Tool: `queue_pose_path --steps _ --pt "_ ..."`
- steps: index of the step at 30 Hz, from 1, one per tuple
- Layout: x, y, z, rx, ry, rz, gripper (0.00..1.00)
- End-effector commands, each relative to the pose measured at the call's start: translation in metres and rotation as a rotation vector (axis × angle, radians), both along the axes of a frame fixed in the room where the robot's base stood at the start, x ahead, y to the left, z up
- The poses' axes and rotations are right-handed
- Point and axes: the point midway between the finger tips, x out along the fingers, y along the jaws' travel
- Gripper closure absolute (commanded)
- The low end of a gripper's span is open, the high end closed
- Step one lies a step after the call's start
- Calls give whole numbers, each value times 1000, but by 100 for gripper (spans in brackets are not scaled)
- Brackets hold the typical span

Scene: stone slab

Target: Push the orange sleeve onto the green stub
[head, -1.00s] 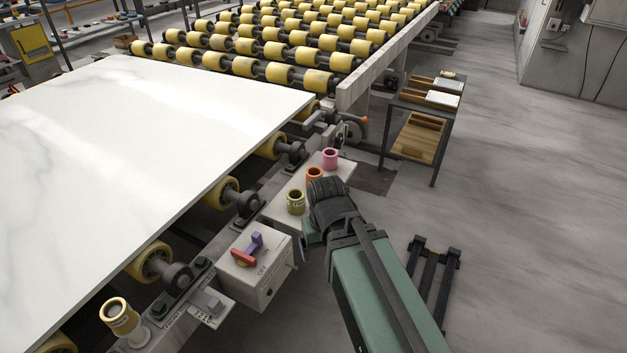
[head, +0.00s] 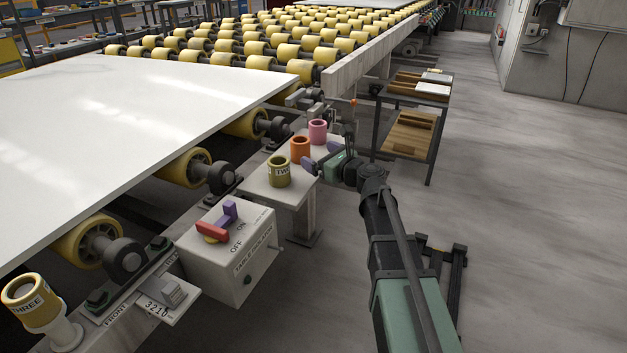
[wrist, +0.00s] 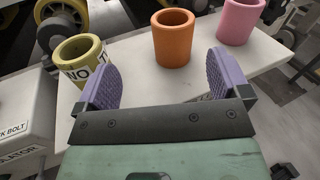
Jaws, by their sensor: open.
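In the wrist view the orange sleeve (wrist: 172,42) is ahead of the gap between my purple fingers, nearer the right one. My gripper (head: 321,156) is open and empty, low at the shelf's right side; its spread fingers also show in the wrist view (wrist: 158,68). I cannot make out a green stub in either view.
A yellow sleeve (head: 33,302) marked THREE sits on a pale post at front left. A switch box (head: 227,250) with red and purple levers is left of the shelf. A white slab (head: 130,130) lies on rollers behind. Open floor (head: 520,230) is at right.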

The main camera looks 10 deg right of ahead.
Motion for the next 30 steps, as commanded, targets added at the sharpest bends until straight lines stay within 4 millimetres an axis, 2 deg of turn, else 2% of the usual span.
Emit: queue_pose_path --steps 1,3,7,15,22,27,30 --pt "6 -7 -6 62 8 -25 5" --pt "8 -12 -2 114 16 -43 5" --pt "11 -10 2 120 17 -43 5" --pt "54 12 1 116 17 -39 5" --pt "63 19 0 114 17 -40 5" --pt "92 33 -4 114 17 -39 5" --pt "103 40 -3 114 17 -38 5"
